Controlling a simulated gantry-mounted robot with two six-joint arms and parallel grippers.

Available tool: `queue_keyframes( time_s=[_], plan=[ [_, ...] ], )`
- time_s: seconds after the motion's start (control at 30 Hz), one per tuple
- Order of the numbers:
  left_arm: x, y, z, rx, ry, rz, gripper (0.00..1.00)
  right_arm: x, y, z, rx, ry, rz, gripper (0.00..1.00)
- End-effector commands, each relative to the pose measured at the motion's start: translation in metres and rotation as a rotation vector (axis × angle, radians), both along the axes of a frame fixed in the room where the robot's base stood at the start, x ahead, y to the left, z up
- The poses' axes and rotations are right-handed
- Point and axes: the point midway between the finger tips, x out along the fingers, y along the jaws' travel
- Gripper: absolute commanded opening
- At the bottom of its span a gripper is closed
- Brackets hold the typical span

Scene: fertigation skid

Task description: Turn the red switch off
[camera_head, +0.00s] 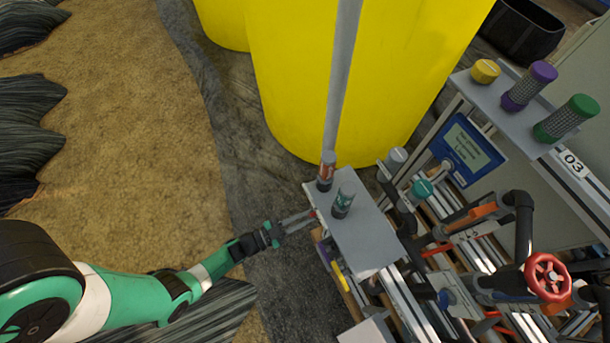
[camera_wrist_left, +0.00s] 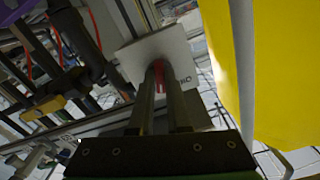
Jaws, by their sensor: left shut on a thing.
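The red switch (camera_wrist_left: 159,76) shows in the left wrist view on the face of a pale panel (camera_wrist_left: 183,58), between my fingertips. Its lower part and its exact position are partly hidden by the fingers. In the head view only a speck of red shows at the tips. My left gripper (camera_head: 311,218) reaches in from the left to the near left side of the grey skid top. In the left wrist view its two fingers (camera_wrist_left: 160,84) are close together on the red switch. My right gripper is in neither view.
Two small bottles (camera_head: 343,200) (camera_head: 327,171) stand on the grey shelf (camera_head: 365,238) just right of my gripper. A grey pole and yellow tanks (camera_head: 290,75) rise behind. Pipes, a blue display (camera_head: 466,148) and a red handwheel (camera_head: 547,277) crowd the right. Open ground lies left.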

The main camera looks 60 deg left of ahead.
Motion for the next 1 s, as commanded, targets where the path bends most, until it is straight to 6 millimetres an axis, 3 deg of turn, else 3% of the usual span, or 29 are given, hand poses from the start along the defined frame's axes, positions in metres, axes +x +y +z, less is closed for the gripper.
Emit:
queue_keyframes(
  time_s=[1.0],
  plan=[
    [0.0, -0.002, 0.0, -0.915, 0.123, 0.0, 0.0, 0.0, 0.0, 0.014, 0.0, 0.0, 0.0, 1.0]
  ],
)
